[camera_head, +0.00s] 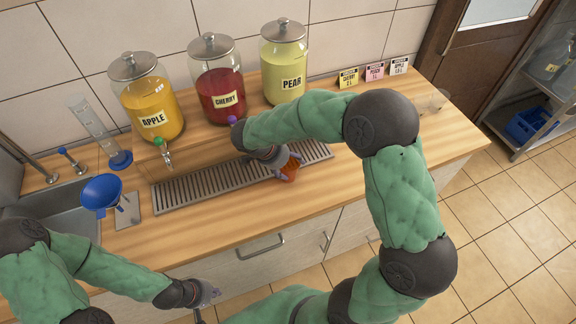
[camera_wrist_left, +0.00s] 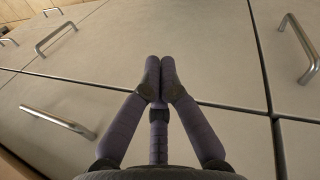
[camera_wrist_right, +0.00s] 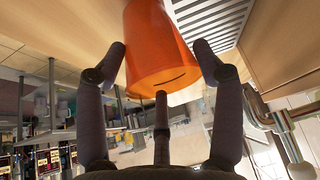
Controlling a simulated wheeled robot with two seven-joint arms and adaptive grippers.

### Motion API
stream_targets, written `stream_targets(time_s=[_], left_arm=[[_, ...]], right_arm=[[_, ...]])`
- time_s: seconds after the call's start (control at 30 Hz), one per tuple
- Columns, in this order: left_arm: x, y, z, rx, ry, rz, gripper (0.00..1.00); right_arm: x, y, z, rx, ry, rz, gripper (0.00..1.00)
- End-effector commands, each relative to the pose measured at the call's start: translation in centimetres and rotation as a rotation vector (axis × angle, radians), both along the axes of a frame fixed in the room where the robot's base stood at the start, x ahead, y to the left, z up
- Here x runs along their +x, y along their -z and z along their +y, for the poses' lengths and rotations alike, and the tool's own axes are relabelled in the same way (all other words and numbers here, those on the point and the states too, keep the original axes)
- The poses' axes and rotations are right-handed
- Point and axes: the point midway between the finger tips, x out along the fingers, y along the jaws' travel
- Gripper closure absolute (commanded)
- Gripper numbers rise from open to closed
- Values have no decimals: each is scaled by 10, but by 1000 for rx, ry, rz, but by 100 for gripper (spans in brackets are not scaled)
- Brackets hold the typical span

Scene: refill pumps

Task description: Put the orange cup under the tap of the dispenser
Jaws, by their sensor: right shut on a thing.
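The orange cup (camera_head: 291,169) is in my right gripper (camera_head: 278,160), over the front edge of the drip tray (camera_head: 180,193) at its right part. In the right wrist view the cup (camera_wrist_right: 160,45) sits between the fingers. Three jar dispensers stand behind the tray: apple (camera_head: 150,105), cherry (camera_head: 220,88) and pear (camera_head: 285,60). The apple tap (camera_head: 165,153) has a green top; the cherry tap's purple top (camera_head: 232,120) shows, while my right arm hides the pear tap. My left gripper (camera_head: 212,294) is shut and empty before the cabinet fronts; its fingers (camera_wrist_left: 160,78) touch.
A blue funnel (camera_head: 101,192) on a stand and a measuring cylinder (camera_head: 98,125) are at left by the sink. Small labelled cards (camera_head: 374,71) and a clear glass (camera_head: 436,100) stand at the counter's back right. The front right counter is clear.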

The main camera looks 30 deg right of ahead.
Motion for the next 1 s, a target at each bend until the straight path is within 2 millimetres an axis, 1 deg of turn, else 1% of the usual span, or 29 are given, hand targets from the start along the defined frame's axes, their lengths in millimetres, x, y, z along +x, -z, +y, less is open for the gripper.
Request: stream_targets(time_s=[0.03, 0.07, 0.13, 0.27, 0.43, 0.5, 0.7, 0.8, 1.0], left_arm=[[0, -2, 0, 0, 0, 0, 100], [0, -3, 0, 0, 0, 0, 100], [0, -4, 0, 0, 0, 0, 100], [0, -8, 0, 0, 0, 0, 100], [0, -14, 0, 0, 0, 0, 100], [0, -14, 0, 0, 0, 0, 100], [0, -18, 0, 0, 0, 0, 100], [0, -19, 0, 0, 0, 0, 100], [0, -20, 0, 0, 0, 0, 100]], right_arm=[[2, -9, 0, 1, 0, -8, 47], [2, -14, 0, 0, 1, -9, 51], [1, -25, 1, 1, -1, -9, 52], [-18, -49, 12, 1, -3, -9, 52], [-46, -86, 27, 1, -5, -9, 52], [-62, -91, 37, 2, -5, -6, 52], [-96, -107, 56, 0, -5, -5, 52], [-108, -112, 62, -1, -3, -4, 52], [-120, -118, 68, 0, -1, -2, 52]])
